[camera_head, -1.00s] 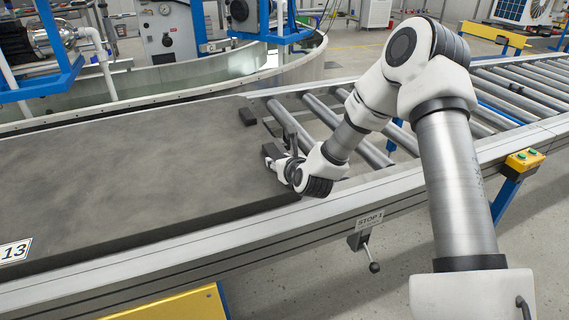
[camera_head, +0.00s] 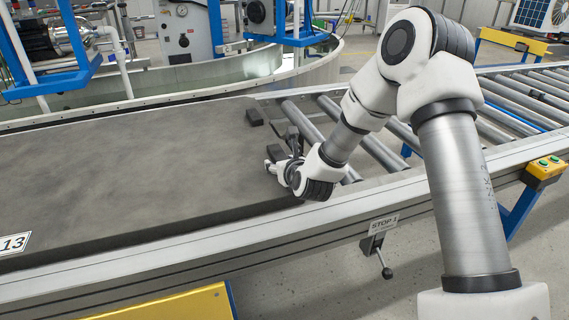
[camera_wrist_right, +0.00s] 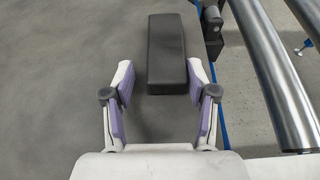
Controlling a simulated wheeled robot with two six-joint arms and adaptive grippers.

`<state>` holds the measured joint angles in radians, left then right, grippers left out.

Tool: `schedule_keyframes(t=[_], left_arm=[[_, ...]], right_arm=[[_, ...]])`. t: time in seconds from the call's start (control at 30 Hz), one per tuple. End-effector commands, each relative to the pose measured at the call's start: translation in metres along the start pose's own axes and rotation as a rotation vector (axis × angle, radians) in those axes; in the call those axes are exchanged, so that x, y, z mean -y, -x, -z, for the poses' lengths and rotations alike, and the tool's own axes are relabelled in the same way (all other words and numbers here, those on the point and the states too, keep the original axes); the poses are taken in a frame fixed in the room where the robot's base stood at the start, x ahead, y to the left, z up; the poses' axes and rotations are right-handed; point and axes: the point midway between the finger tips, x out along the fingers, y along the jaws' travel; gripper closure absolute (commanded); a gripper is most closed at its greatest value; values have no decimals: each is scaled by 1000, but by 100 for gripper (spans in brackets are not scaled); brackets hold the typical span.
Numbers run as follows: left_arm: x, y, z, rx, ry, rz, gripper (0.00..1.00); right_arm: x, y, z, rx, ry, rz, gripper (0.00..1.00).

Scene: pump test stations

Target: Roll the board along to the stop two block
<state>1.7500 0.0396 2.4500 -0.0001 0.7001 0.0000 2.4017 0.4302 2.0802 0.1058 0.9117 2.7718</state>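The board (camera_head: 130,165) is a large dark grey slab with a "13" label, lying flat on the roller conveyor. Its right end is near the STOP 1 sign (camera_head: 384,222). A small dark block (camera_head: 253,117) sits at its far right corner. My right gripper (camera_head: 283,152) is low at the board's right end. In the right wrist view, my right gripper (camera_wrist_right: 160,88) is open, its purple-padded fingers on either side of the near end of a long black block (camera_wrist_right: 167,50) on the board. A gap shows at the left finger; contact at the right is unclear. My left gripper is out of view.
Bare rollers (camera_head: 375,150) continue to the right of the board. A lever (camera_head: 386,272) hangs below the STOP 1 sign. A yellow box with green buttons (camera_head: 546,168) is on the near rail. A round tank (camera_head: 320,62) stands behind the conveyor.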

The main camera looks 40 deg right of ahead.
Motion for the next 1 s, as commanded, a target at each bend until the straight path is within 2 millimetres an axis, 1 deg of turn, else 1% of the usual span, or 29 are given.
schedule_keyframes(t=[0.27,0.37,0.47,0.57,0.7,0.8,0.9,1.0], left_arm=[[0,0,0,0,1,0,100],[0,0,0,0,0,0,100],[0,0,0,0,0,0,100],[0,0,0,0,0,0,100],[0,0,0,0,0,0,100],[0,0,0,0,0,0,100],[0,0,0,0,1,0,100],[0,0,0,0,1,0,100]], right_arm=[[1,0,0,0,-2,4,29],[1,4,0,0,-3,4,29],[1,17,0,0,-3,3,29],[0,40,0,0,-4,1,29],[-1,77,0,0,-3,-1,29],[-2,99,0,-1,-3,0,29],[-2,113,0,0,-2,-1,29],[-2,119,1,-1,0,-1,29]])
